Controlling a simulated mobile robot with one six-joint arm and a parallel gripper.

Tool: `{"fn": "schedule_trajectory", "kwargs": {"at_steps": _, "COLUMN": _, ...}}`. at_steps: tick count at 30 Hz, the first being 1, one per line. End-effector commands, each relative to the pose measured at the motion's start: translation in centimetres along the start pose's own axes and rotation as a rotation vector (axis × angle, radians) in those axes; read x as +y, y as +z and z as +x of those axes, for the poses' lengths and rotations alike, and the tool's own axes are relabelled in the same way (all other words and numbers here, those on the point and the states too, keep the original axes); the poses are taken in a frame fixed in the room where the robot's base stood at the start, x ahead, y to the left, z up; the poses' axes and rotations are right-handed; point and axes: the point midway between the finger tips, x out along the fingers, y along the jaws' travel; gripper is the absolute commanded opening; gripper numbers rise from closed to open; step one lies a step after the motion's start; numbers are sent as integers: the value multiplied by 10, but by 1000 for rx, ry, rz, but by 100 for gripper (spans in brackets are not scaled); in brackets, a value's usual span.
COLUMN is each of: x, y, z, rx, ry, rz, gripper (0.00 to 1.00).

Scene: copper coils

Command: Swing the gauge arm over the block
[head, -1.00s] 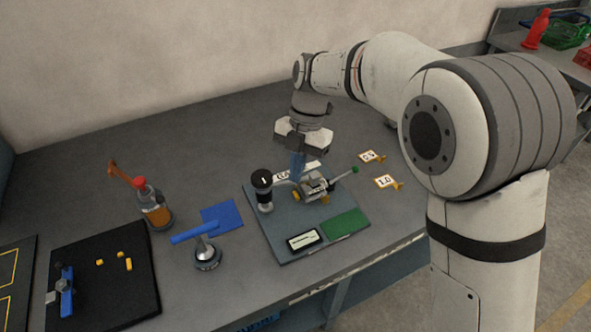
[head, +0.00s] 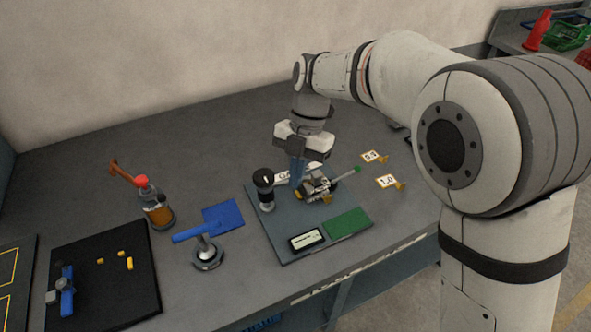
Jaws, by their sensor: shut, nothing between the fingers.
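The gauge station is a grey plate (head: 275,238) in the middle of the bench, in the head view. A black and silver post (head: 265,190) stands on its left part. A small metal block assembly (head: 317,188) with yellow parts sits on the plate right of the post. A thin arm with a green tip (head: 357,169) reaches out to the right from it. My gripper (head: 297,182) points down with its blue fingers shut and empty, close to the left side of the block assembly. I cannot tell whether the fingertips touch anything.
A small display (head: 307,239) and a green pad (head: 348,223) lie on the plate's front. Two tags, 0.5 (head: 373,157) and 1.0 (head: 388,181), stand to the right.

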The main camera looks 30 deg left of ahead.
Motion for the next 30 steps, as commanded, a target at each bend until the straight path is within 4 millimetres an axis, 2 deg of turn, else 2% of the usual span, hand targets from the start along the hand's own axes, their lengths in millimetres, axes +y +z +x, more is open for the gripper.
{"fn": "schedule_trajectory", "kwargs": {"at_steps": 2, "x": -5, "y": -8, "z": -1, "rx": -2, "ry": 2, "rz": -1, "gripper": 0}}
{"fn": "schedule_trajectory", "kwargs": {"at_steps": 9, "x": 3, "y": -8, "z": -56, "rx": -2, "ry": 2, "rz": 0, "gripper": 0}}
{"fn": "schedule_trajectory", "kwargs": {"at_steps": 15, "x": 7, "y": -9, "z": -87, "rx": -1, "ry": 1, "rz": 0, "gripper": 0}}
{"fn": "schedule_trajectory", "kwargs": {"at_steps": 19, "x": 8, "y": -9, "z": -96, "rx": 0, "ry": 0, "rz": 1, "gripper": 0}}
{"fn": "schedule_trajectory", "kwargs": {"at_steps": 26, "x": 6, "y": -9, "z": -99, "rx": -1, "ry": 1, "rz": 12, "gripper": 0}}
{"fn": "schedule_trajectory", "kwargs": {"at_steps": 29, "x": -9, "y": -4, "z": -104, "rx": -16, "ry": 16, "rz": 100, "gripper": 0}}
{"fn": "schedule_trajectory", "kwargs": {"at_steps": 30, "x": -20, "y": -1, "z": -107, "rx": -26, "ry": 27, "rz": 170, "gripper": 0}}
